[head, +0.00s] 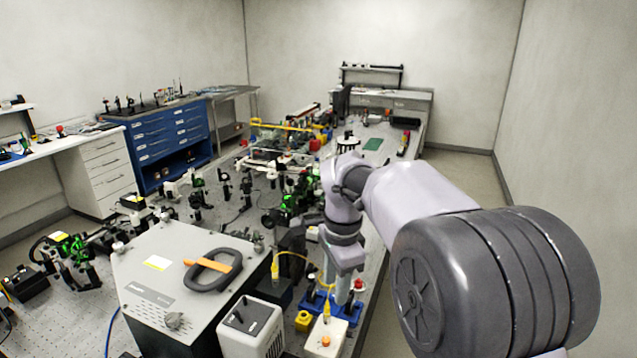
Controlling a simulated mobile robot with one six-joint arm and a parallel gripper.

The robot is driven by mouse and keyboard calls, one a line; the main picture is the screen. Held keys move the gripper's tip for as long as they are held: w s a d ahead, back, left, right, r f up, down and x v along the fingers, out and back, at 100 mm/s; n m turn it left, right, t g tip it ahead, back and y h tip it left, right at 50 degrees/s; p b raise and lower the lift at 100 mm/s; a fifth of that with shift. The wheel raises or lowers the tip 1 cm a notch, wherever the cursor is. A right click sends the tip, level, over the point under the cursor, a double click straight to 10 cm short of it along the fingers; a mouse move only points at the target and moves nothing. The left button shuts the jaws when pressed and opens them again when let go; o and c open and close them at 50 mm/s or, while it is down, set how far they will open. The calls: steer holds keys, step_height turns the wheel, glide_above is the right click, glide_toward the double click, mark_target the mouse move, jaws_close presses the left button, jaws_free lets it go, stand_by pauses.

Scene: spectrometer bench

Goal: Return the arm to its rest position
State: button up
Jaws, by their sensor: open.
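My arm reaches in from the lower right and bends down over the right side of the optical bench (228,225). My gripper (343,288) hangs at the end of the arm, pointing down above a blue base (338,307) near the bench's right edge. It is open, and I see nothing held in it. The fingertips are small and partly merge with the parts behind them, so I cannot tell whether they touch anything.
A grey instrument box (150,270) with a black handle and a white unit (250,330) stand left of my gripper. A white box (327,338) stands just below it. Optics crowd the bench behind. A floor strip (460,170) at right is clear.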

steer(key=s+d+r+n+t+y+b, duration=0.1)
steer(key=s+d+n+t+b, duration=0.15)
steer(key=s, duration=0.55)
steer(key=s+d+r+n+t+b, duration=0.1)
steer(key=s+d+n+b, duration=0.15)
steer(key=s, duration=0.65)
steer(key=s+d+f+n+t+b, duration=0.1)
steer(key=s+f+n+b, duration=0.2)
steer(key=s+f, duration=0.4)
steer(key=s+n, duration=0.1)
steer(key=s, duration=0.3)
steer(key=shift+t+y+b, duration=0.3)
steer(key=shift+t, duration=0.05)
steer(key=shift+s+d, duration=0.1)
steer(key=shift+c, duration=0.4)
